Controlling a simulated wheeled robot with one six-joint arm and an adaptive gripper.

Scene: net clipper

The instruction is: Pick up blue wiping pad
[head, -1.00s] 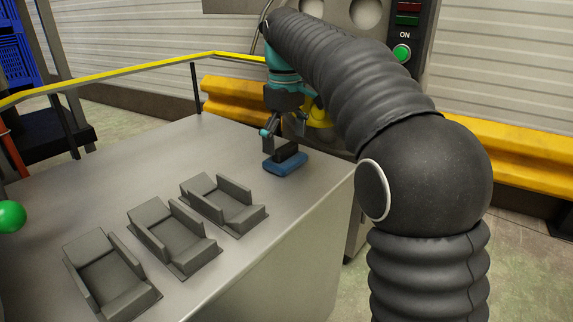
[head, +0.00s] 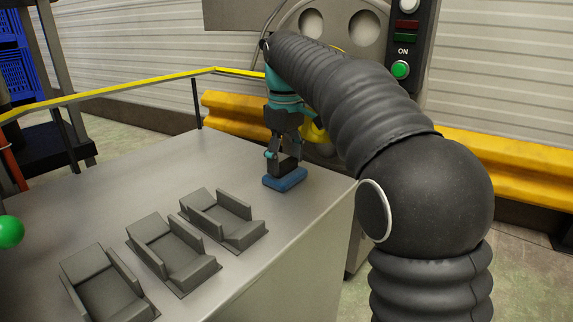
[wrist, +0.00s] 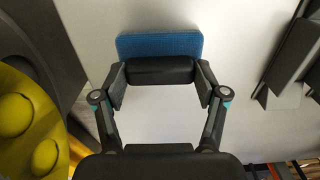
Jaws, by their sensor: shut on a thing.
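The blue wiping pad (head: 285,180) is a flat blue block with a black grip on top, at the far right part of the grey table (head: 235,160). My gripper (head: 284,162) points down over it and is shut on the black grip. In the wrist view the fingers of my gripper (wrist: 160,75) press on both ends of the black grip, and the blue pad (wrist: 160,45) shows behind it. The pad is on or just above the table top; I cannot tell which.
Several grey holders, such as the nearest one to the pad (head: 222,218), stand in a row on the table. A green ball shape (head: 10,231) is at the left edge. A yellow rail (head: 120,87) runs behind the table. A machine with a green ON button (head: 400,69) stands behind.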

